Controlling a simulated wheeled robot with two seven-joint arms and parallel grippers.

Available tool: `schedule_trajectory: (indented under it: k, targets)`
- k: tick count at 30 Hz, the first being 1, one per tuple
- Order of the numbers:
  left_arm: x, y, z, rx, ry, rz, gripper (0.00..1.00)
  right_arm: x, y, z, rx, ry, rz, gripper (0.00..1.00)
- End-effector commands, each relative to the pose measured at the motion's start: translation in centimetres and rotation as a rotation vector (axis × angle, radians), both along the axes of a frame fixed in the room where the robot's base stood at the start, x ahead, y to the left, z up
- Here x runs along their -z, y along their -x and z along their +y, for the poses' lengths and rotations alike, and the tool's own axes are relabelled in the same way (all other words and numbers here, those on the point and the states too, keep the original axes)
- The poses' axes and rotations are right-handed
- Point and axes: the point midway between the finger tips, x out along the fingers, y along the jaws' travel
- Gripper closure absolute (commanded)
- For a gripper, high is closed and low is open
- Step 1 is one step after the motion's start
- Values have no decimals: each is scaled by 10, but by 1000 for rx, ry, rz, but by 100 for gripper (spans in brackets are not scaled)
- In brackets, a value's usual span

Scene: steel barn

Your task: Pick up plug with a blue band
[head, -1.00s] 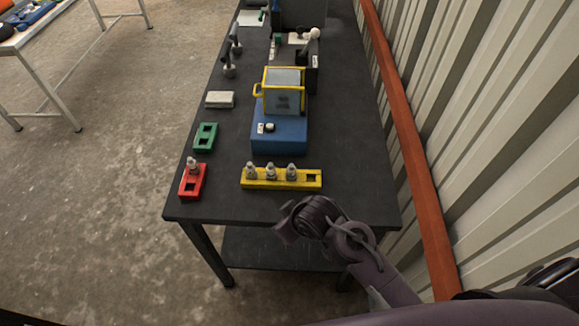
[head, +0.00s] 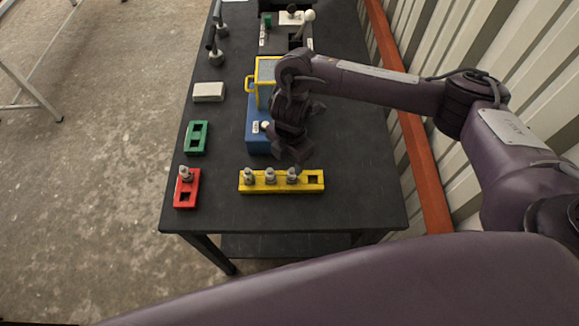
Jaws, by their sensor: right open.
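A yellow block (head: 311,188) lies near the front of the dark table, with three grey plugs standing in it: a left plug (head: 249,176), a middle plug (head: 270,177) and a right plug (head: 292,176). Its rightmost hole is empty. Another grey plug (head: 186,174) stands in a red block (head: 187,199) to the left. I cannot make out a blue band on any plug. My right gripper (head: 296,164) is open and points down just above and behind the right plug; I cannot tell whether it touches it. My left gripper is out of view.
A green block (head: 196,138) with empty holes and a white block (head: 208,92) lie on the left. A blue base (head: 257,136) with a yellow-framed box (head: 264,70) stands behind my right gripper. A corrugated wall with a red rail (head: 424,170) borders the table's right side.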

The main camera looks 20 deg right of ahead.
Motion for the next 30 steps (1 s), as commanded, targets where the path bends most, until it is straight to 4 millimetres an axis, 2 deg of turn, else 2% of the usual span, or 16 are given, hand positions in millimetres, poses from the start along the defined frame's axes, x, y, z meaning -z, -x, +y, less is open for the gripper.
schedule_trajectory:
  k: [3, 11, 21, 30]
  targets:
    - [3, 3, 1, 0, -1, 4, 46, 4, -1, -11, 3, 26, 13, 46]
    - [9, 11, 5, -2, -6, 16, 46, 30, 0, -11, 4, 26, 13, 46]
    - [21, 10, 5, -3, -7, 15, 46, 73, 2, -10, 2, 26, 12, 46]
    - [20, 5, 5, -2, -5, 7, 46, 75, 1, -10, 1, 25, 9, 47]
